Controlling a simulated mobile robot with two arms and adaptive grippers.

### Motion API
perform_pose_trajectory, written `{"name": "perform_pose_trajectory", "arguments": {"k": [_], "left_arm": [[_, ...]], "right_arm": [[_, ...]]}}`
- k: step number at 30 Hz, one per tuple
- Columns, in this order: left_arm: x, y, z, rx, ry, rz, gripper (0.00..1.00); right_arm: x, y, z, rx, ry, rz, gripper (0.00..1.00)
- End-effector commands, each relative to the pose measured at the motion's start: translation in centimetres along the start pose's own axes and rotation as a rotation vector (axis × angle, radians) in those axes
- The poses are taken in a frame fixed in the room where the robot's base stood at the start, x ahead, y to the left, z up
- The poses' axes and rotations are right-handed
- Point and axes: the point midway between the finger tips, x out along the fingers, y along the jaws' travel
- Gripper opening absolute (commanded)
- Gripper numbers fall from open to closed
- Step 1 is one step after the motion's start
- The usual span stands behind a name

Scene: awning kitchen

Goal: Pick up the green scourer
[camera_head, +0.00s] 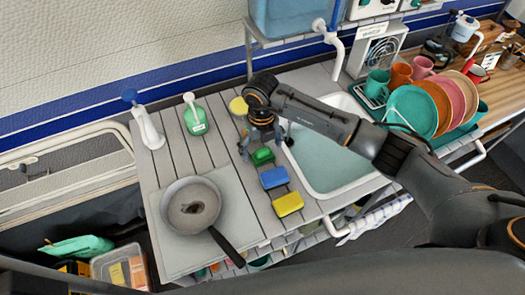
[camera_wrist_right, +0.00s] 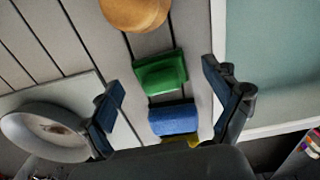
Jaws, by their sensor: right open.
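The green scourer (camera_head: 262,156) lies on the slatted counter, left of the sink and behind a blue sponge (camera_head: 274,178) and a yellow sponge (camera_head: 288,204). My right gripper (camera_head: 262,143) hangs above the counter close to the green scourer, and its fingers are apart and empty. In the right wrist view the green scourer (camera_wrist_right: 160,72) shows between and beyond the open fingers, with the blue sponge (camera_wrist_right: 173,119) nearer the palm and only part of the yellow sponge (camera_wrist_right: 181,141) visible. I do not see my left gripper.
The white sink (camera_head: 330,165) is to the right. A frying pan (camera_head: 190,205) sits on a board at the left. A green bottle (camera_head: 195,118), a white dispenser (camera_head: 148,125) and a round yellowish object (camera_head: 238,106) stand towards the back. A dish rack with plates (camera_head: 420,108) is at the right.

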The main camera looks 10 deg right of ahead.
Motion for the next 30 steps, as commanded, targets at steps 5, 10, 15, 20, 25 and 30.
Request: {"name": "perform_pose_trajectory", "arguments": {"k": [5, 10, 15, 20, 25, 30], "left_arm": [[-0.35, 0.01, -0.05, 0.001, 0.000, 0.000, 0.40], [-0.29, 0.02, -0.06, 0.001, 0.001, 0.000, 0.40], [-0.29, 0.03, -0.08, 0.001, 0.001, 0.000, 0.40], [-0.29, 0.03, -0.10, 0.001, 0.002, 0.001, 0.40], [-0.29, 0.03, -0.13, 0.001, 0.002, 0.000, 0.40], [-0.21, 0.03, -0.14, 0.001, 0.002, 0.000, 0.40]], "right_arm": [[1.29, 0.08, 0.04, -0.002, -0.002, 0.001, 0.89], [1.35, 0.07, 0.06, -0.002, -0.002, 0.001, 0.89], [1.33, 0.06, 0.05, -0.002, -0.002, 0.001, 0.60], [1.34, 0.05, 0.04, -0.002, -0.002, 0.000, 0.40], [1.34, 0.04, 0.04, -0.002, -0.002, 0.000, 0.40], [1.06, 0.02, 0.07, -0.001, -0.002, 0.000, 0.40]]}}
